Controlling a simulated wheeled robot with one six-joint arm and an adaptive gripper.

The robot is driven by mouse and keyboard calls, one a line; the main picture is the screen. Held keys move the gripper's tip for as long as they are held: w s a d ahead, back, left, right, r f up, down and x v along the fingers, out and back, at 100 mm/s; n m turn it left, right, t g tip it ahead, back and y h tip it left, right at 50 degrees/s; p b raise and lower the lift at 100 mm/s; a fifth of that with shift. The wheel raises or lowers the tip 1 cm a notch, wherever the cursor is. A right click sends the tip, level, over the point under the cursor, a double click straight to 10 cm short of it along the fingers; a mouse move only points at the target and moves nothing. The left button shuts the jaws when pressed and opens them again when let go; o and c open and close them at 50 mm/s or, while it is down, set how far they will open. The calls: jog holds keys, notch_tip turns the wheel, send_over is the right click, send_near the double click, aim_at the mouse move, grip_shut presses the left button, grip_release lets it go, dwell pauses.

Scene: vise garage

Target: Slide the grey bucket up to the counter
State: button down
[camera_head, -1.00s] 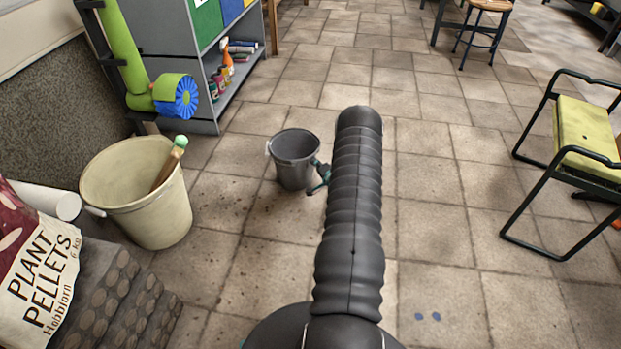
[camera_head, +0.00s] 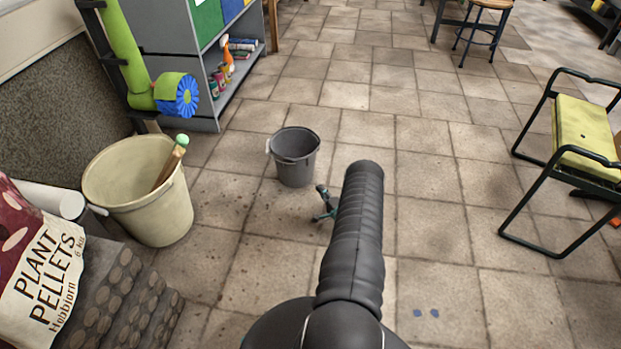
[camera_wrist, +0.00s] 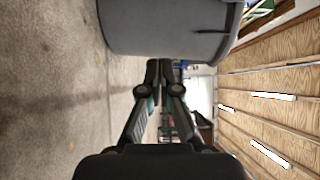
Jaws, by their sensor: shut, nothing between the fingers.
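The grey bucket (camera_head: 295,160) stands upright on the tiled floor, left of centre in the head view. My gripper (camera_head: 322,190) is low in front of the bucket, a little to its right and nearer to me, with floor showing between them. In the wrist view the bucket (camera_wrist: 165,30) fills the top, beyond the fingertips of my gripper (camera_wrist: 160,66). The fingers are together and hold nothing. My arm hides part of the floor. I cannot make out a counter for certain.
A cream bucket (camera_head: 150,215) with a wooden-handled tool stands at left, near a plant pellets bag (camera_head: 40,270). A grey shelf unit (camera_head: 205,120) stands behind. A folding seat (camera_head: 585,140) is at right. The floor right of the grey bucket is open.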

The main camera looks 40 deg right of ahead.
aim_at(308, 173)
jog(key=w, duration=0.2)
jog(key=w+d, duration=0.1)
jog(key=w, duration=0.5)
jog(key=shift+w+d, duration=0.2)
